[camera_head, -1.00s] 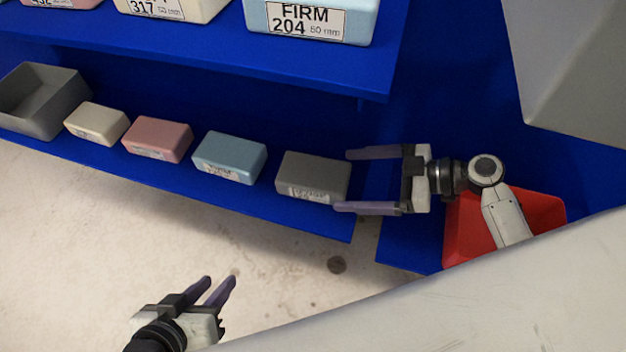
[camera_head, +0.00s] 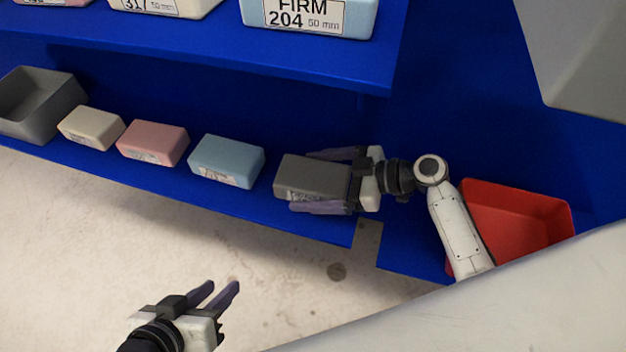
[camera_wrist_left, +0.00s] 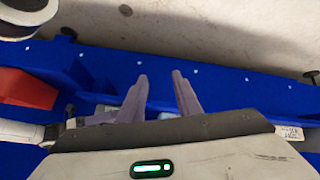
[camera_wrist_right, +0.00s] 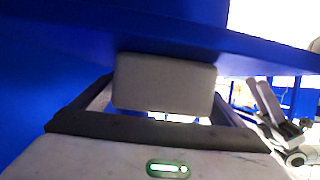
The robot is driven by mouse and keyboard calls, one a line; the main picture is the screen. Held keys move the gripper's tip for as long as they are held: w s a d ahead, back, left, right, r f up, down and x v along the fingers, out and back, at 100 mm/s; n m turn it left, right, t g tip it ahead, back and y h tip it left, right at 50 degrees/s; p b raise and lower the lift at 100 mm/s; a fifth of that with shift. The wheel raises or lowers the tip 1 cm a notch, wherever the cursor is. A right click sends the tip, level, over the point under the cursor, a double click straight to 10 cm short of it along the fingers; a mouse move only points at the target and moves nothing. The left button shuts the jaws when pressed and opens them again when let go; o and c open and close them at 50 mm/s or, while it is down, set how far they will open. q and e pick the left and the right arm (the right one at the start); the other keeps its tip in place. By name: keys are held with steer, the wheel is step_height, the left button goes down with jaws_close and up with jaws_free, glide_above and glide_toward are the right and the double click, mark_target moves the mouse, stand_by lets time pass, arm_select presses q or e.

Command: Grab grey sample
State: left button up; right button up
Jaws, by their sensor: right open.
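The grey sample (camera_head: 308,174) is a dark grey foam block with a label on its front, lying at the right end of the lower blue shelf. My right gripper (camera_head: 322,180) is open, with one finger on the far side of the block and one along its labelled front. In the right wrist view the grey sample (camera_wrist_right: 164,84) sits between the two spread fingers. I cannot tell whether the fingers touch it. My left gripper (camera_head: 221,290) is open and empty, low in front of the shelf. Its fingers (camera_wrist_left: 158,82) also show apart in the left wrist view.
Blue (camera_head: 227,160), pink (camera_head: 153,143) and cream (camera_head: 91,127) samples stand left of the grey one, then a grey bin (camera_head: 62,107). A red bin (camera_head: 520,205) is at right. The upper blue shelf (camera_head: 250,62) overhangs the lower shelf.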

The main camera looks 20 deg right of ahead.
steer(key=c, duration=1.1)
steer(key=shift+c, duration=0.2)
